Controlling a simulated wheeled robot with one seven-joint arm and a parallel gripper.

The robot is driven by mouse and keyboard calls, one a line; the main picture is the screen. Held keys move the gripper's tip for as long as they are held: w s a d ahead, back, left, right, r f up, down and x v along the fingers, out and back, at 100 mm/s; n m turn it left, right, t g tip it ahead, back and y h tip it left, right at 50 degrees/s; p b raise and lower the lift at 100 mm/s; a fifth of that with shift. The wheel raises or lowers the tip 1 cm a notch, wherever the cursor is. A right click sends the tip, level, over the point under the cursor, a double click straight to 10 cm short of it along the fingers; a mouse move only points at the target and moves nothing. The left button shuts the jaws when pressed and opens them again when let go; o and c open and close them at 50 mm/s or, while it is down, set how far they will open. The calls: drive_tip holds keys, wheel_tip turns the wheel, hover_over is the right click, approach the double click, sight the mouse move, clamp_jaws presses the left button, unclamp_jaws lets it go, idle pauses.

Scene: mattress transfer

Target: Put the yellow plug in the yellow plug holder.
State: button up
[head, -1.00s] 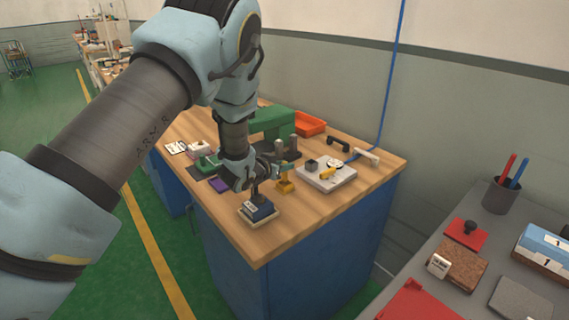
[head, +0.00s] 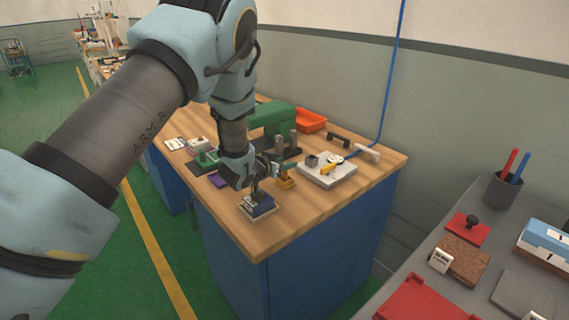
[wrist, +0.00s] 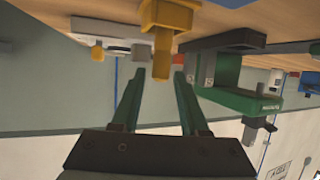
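A yellow stand-like piece (head: 285,183) stands on the wooden workbench. In the wrist view, which is upside down, its wide base (wrist: 168,14) carries a narrower yellow upright (wrist: 162,58). I cannot tell whether this is the plug, its holder, or both together. A smaller yellow piece (head: 328,169) sits on the white box; it also shows in the wrist view (wrist: 97,52). My gripper (head: 283,166) points level across the bench, just by the top of the yellow stand. Its green fingers (wrist: 159,75) are apart with nothing held, and the yellow upright shows beyond and between them.
A green machine (head: 272,117) and grey posts stand behind. The white box (head: 340,180) with a blue cable lies to the right.

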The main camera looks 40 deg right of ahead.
drive_tip(key=shift+o, duration=0.4)
drive_tip(key=shift+s+a+f, duration=0.1)
drive_tip(key=shift+f, duration=0.2)
drive_tip(key=shift+r, duration=0.1)
drive_tip(key=shift+r+p, duration=0.2)
drive_tip(key=shift+p, duration=0.15)
drive_tip(key=shift+r+p, duration=0.5)
drive_tip(key=shift+r, duration=0.05)
drive_tip(key=b+v, duration=0.3)
drive_tip(key=v, duration=0.8)
drive_tip(key=shift+a+r+b, duration=0.25)
drive_tip(key=shift+a+b, duration=0.05)
drive_tip(key=shift+b, duration=0.05)
